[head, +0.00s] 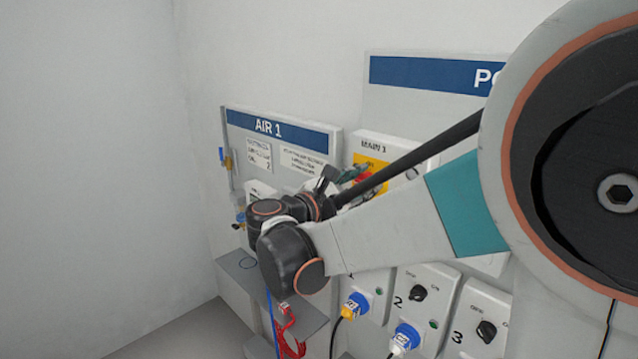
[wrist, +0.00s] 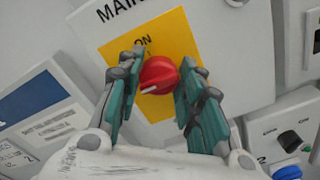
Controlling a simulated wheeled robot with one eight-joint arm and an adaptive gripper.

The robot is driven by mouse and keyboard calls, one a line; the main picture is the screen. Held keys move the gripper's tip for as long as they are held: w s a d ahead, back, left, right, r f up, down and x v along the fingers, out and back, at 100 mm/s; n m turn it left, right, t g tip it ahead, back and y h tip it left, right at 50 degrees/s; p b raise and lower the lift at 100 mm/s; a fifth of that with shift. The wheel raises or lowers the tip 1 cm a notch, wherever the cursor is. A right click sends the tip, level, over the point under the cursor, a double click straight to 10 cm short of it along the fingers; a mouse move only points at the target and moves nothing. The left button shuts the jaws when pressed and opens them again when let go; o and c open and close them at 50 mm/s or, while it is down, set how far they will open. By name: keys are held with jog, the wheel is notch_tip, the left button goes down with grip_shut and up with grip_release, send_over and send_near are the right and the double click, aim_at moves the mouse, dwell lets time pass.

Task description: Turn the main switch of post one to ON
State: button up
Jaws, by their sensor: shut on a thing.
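The main switch is a round red knob (wrist: 158,75) on a yellow plate (wrist: 178,38) of the box marked MAIN 1 (head: 374,146). The word ON shows above the knob in the wrist view. A white mark on the knob points to the lower left there, away from ON. My gripper (wrist: 164,62) is shut on the knob, one teal finger on each side. In the head view the red knob (head: 362,178) is partly hidden by my gripper (head: 342,178) and arm.
The AIR 1 panel (head: 285,128) stands left of the switch box. Below are numbered socket boxes with black selector knobs (head: 418,293) and plugged-in blue connectors (head: 406,338). A grey shelf (head: 240,268) with a red item (head: 287,322) is at lower left.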

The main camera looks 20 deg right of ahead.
jog(key=shift+m, duration=1.5)
jog(key=o, duration=1.1)
jog(key=shift+c, duration=0.2)
jog(key=shift+o, duration=1.3)
jog(key=r, duration=0.5)
jog(key=shift+w+d+r, duration=0.1)
jog(key=shift+d+r, duration=0.15)
jog(key=shift+r, duration=0.15)
jog(key=r, duration=0.1)
jog(key=a+r, duration=0.1)
jog(key=shift+r, duration=0.4)
jog(key=shift+c, duration=1.3)
jog(key=shift+r, duration=0.35)
jog(key=shift+d+r, duration=0.15)
jog(key=shift+r, duration=0.2)
